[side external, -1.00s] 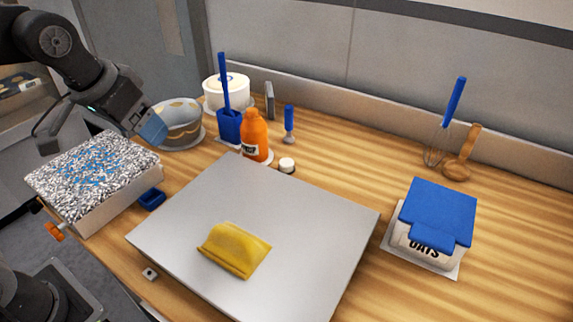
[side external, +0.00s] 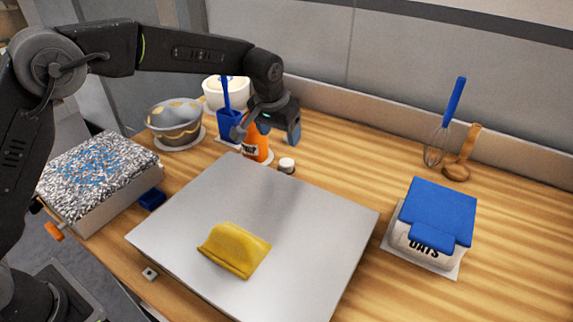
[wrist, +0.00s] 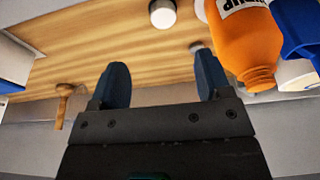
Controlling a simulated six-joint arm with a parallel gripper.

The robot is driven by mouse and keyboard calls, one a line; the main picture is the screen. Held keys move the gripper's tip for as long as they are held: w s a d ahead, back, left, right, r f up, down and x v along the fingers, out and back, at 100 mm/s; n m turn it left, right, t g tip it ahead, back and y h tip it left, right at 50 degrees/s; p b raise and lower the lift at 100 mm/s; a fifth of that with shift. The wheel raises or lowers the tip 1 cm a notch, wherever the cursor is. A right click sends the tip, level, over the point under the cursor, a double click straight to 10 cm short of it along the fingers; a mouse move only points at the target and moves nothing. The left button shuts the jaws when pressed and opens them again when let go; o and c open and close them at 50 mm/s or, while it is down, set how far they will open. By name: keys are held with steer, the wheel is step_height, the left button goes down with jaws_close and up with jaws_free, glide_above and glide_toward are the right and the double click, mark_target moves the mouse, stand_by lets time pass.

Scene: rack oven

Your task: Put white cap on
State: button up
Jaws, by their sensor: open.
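The white cap (side external: 287,165) lies on the wooden counter just behind the metal board. It also shows at the top edge of the wrist view (wrist: 162,13). The orange bottle (side external: 256,147) stands upright left of the cap, with its upper part hidden by my gripper in the side view. In the wrist view the bottle (wrist: 240,40) shows a bare orange neck and a partial label. My gripper (side external: 267,131) is open and empty, above and close to the bottle. In the wrist view, the bottle is right of the open fingers (wrist: 160,75), outside them.
A blue holder (side external: 229,125) with a blue-handled tool and a white roll (side external: 227,93) stand behind the bottle. A patterned bowl (side external: 175,124) is at left. A blue-topped oats container (side external: 437,210) stands at right.

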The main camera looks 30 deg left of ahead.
glide_above(286, 163)
steer(key=s, duration=0.2)
steer(key=x, duration=0.3)
steer(key=s+x, duration=0.1)
steer(key=x, duration=0.2)
steer(key=shift+s+d+f, duration=0.15)
steer(key=shift+s+f, duration=0.05)
steer(key=shift+f, duration=0.1)
steer(key=shift+a+x, duration=0.2)
steer(key=shift+x, duration=2.5)
steer(key=shift+w, duration=0.15)
steer(key=shift+r, duration=0.1)
steer(key=c, duration=1)
